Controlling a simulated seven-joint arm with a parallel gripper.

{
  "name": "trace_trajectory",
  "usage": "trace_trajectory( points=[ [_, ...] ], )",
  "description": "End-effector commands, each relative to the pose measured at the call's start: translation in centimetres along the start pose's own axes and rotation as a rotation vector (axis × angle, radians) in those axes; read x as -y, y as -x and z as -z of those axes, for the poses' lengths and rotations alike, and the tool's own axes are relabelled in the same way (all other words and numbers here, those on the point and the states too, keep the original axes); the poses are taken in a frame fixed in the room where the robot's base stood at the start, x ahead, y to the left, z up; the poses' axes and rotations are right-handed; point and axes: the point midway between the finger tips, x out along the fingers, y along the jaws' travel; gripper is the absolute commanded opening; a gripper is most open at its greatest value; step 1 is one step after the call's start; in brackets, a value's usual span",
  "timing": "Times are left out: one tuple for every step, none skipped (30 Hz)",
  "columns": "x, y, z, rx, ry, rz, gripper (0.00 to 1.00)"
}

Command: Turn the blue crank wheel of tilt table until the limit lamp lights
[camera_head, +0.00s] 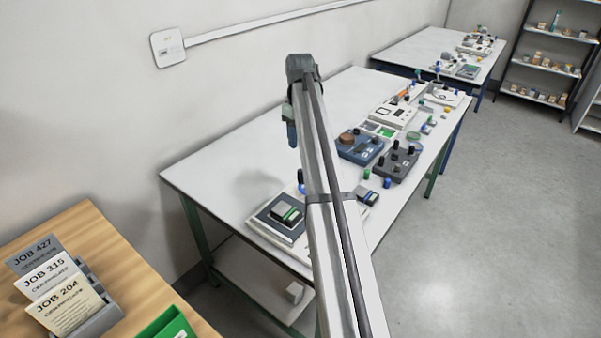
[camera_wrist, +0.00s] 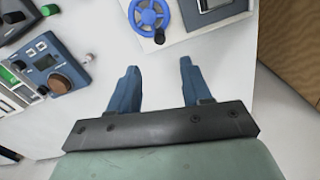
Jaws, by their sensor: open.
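The blue crank wheel (camera_wrist: 134,18) shows at the top of the wrist view, cut by the frame edge, with a black knob on it. It sits on the white base of the tilt table, whose dark plate (camera_head: 270,231) carries a green-and-grey block (camera_head: 288,211) in the head view. My gripper (camera_wrist: 160,68) is open and empty over the white table top, apart from the wheel. In the head view one blue finger (camera_head: 291,133) shows. I cannot make out the limit lamp.
A blue instrument (camera_head: 358,148) and a dark instrument (camera_head: 397,161) stand farther along the table (camera_head: 215,175). Small blue and green knobbed pieces lie near its right edge. A wooden desk (camera_head: 125,270) with job cards is at lower left. The table's left part is clear.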

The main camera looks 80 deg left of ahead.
Motion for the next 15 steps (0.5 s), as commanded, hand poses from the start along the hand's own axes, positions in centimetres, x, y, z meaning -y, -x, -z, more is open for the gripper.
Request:
trace_trajectory(
  points=[
    [0.1, -0.4, 0.0, 0.001, 0.001, 0.0, 0.49],
    [0.1, -0.6, 0.0, 0.001, 0.001, 0.001, 0.49],
    [0.1, -1.1, -0.1, 0.001, 0.0, 0.001, 0.49],
    [0.1, -1.4, -0.1, 0.002, 0.0, 0.001, 0.49],
    [0.1, -1.9, -0.1, 0.001, 0.0, 0.001, 0.49],
    [0.1, -2.5, -0.1, 0.001, 0.0, 0.001, 0.49],
    [0.1, -3.0, -0.1, 0.001, 0.0, 0.001, 0.49],
    [0.1, -3.5, -0.1, 0.001, 0.0, 0.001, 0.49],
    [0.1, -4.3, -0.1, 0.002, 0.0, 0.001, 0.49],
    [0.1, -4.8, -0.1, 0.002, -0.001, 0.001, 0.49],
    [0.1, -5.3, -0.1, 0.002, -0.001, 0.001, 0.49],
    [0.0, -6.0, -0.1, 0.001, -0.001, 0.001, 0.49],
    [0.0, -6.6, -0.1, 0.001, -0.001, 0.001, 0.49],
    [0.0, -7.1, -0.1, 0.001, -0.001, 0.001, 0.49],
    [0.0, -7.8, -0.1, 0.002, -0.001, 0.001, 0.49]
  ],
)
